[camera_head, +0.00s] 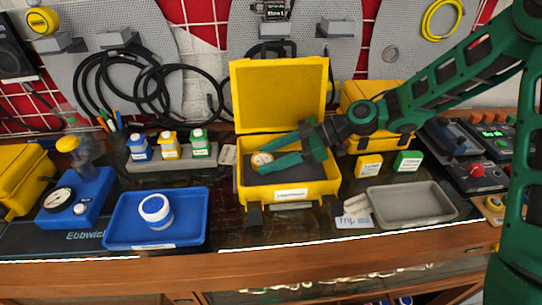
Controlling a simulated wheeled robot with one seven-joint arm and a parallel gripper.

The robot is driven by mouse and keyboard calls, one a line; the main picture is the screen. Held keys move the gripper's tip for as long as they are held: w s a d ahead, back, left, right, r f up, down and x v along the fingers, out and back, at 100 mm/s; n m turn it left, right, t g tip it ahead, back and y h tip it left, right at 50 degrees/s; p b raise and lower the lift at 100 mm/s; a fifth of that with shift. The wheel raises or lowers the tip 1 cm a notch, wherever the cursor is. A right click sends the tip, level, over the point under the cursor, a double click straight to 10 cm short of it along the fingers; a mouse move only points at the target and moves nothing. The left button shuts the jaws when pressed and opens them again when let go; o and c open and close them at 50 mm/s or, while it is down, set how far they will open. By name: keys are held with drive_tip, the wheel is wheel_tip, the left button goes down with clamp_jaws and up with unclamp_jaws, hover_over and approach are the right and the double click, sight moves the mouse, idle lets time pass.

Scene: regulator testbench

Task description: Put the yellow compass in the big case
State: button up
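The big case (235,180) is yellow and stands open at the middle of the bench, its lid (280,92) raised at the back. The compass (261,159) is a small round thing with a pale face and yellowish rim. It shows inside the case, towards the left. My gripper (264,160) reaches into the case from the right, with its two green fingers spread on either side of the compass. I cannot tell whether the fingers press on it or stand just clear. I also cannot tell whether it rests on the case's dark floor.
A blue tray (188,232) with a white-and-blue round container (155,209) is at left, beside a blue gauge device (85,205). A grey tray (430,205) is empty at right. Another yellow case (360,92) stands behind my wrist. Small bottles (169,143) stand at back left.

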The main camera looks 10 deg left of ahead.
drive_tip(key=shift+o, duration=0.9)
drive_tip(key=shift+d+r, duration=0.1)
drive_tip(key=shift+r, duration=0.05)
drive_tip(key=v, duration=0.7)
drive_tip(key=shift+d, duration=0.15)
